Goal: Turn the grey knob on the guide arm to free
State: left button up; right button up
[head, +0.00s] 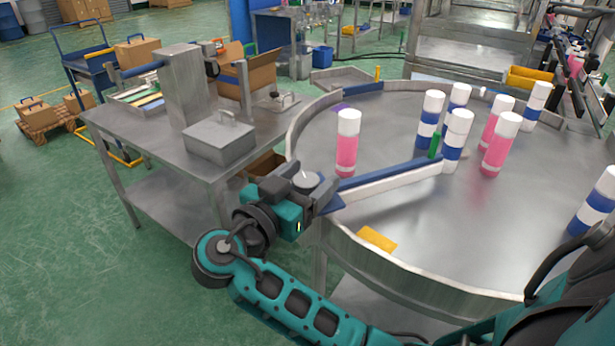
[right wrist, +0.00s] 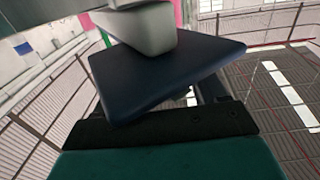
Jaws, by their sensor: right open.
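The guide arm (head: 395,181), a bar with a blue top and a white side, reaches over the round table from its near left rim. The grey knob (head: 306,180) appears as a round light grey top at the bar's outer end. My right gripper (head: 311,187) is open at the knob, its dark fingers to either side of it in the head view. In the right wrist view a light grey block (right wrist: 145,30), apparently the knob, sits above a dark blue plate (right wrist: 165,65). Contact with the fingers cannot be told. My left gripper is not in view.
The round metal table (head: 400,225) has a raised rim and carries several pink or blue-banded cans, such as a pink one (head: 347,150) near the bar. A yellow piece (head: 377,239) lies by the near rim. A steel bench (head: 150,150) with a metal box (head: 219,139) stands left.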

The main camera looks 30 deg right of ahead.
jog(key=shift+c, duration=0.4)
jog(key=c, duration=0.9)
